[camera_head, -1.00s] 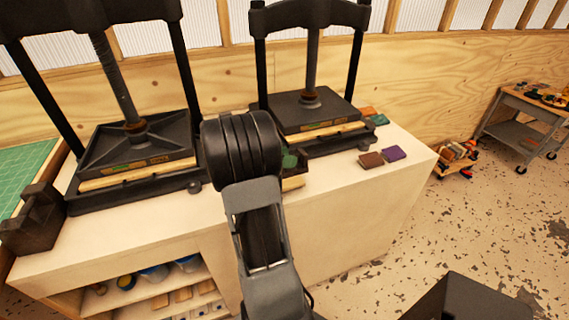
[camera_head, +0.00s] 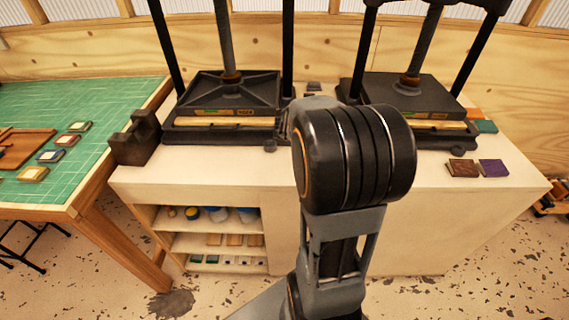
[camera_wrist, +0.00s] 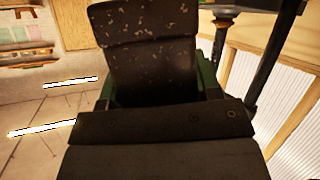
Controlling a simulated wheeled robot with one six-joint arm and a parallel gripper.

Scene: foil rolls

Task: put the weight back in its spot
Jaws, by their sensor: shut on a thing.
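A dark block with worn, speckled patches (camera_wrist: 145,25), which I take to be the weight, is in the wrist view. My gripper (camera_wrist: 157,85) is shut on it, with green finger parts showing at both its sides. In the head view my own arm hides the gripper and most or all of what it holds. A dark notched block (camera_head: 137,138) stands on the left end of the cream bench; I cannot tell whether it is another weight or a holder. The weight's spot cannot be made out for sure.
Two black screw presses, left (camera_head: 228,92) and right (camera_head: 405,95), stand on the cream bench (camera_head: 215,172). Brown (camera_head: 463,168) and purple (camera_head: 494,168) blocks lie at its right. A table with a green mat (camera_head: 105,100) adjoins on the left. The bench front strip is mostly clear.

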